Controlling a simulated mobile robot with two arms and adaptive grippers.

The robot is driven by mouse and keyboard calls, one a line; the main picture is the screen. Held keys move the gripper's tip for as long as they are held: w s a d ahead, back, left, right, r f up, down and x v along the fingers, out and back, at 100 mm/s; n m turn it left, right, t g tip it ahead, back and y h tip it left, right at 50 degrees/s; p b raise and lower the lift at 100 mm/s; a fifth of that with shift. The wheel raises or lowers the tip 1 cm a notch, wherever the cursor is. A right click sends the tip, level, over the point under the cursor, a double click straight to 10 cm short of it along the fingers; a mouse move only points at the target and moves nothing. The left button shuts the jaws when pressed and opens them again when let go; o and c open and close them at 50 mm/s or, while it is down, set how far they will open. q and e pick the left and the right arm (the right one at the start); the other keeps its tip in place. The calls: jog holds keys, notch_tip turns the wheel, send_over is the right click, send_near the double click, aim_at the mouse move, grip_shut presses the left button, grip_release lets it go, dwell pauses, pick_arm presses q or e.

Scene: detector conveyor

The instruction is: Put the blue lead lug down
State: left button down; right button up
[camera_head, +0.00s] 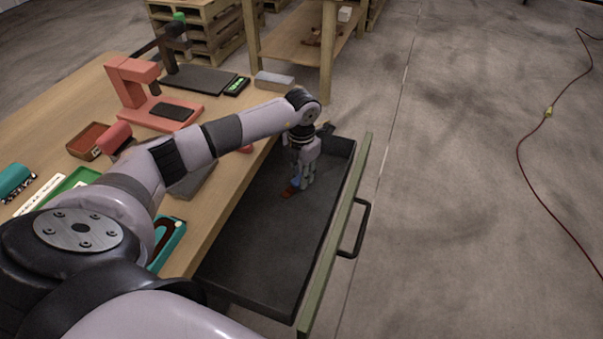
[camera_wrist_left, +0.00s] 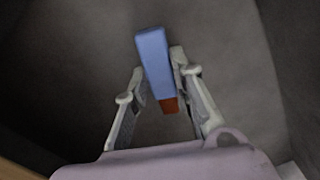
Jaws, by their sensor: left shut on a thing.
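The blue lead lug (camera_wrist_left: 153,62) shows in the wrist view as a blue bar with a red-brown end, between the fingers of my left gripper (camera_wrist_left: 158,98). In the head view my left gripper (camera_head: 303,178) points down inside the open dark drawer (camera_head: 255,235), towards its far end. It is shut on the lug. The lug's blue part (camera_head: 297,183) and red end show low at the fingertips, close to the drawer floor. I cannot tell whether the lug touches the floor. My right gripper is not in view.
The drawer has a green front (camera_head: 335,235) with a dark handle (camera_head: 356,230). Its near floor looks clear. The wooden table (camera_head: 60,120) on the left holds a red stand (camera_head: 135,85), trays and small boxes. A red cable (camera_head: 535,180) lies on the floor at right.

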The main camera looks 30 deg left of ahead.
pick_arm(q)
jog(key=c, duration=1.4)
grip_release()
jog(key=shift+o, duration=0.2)
jog(key=shift+r, duration=0.2)
notch_tip(320, 180, up, 12)
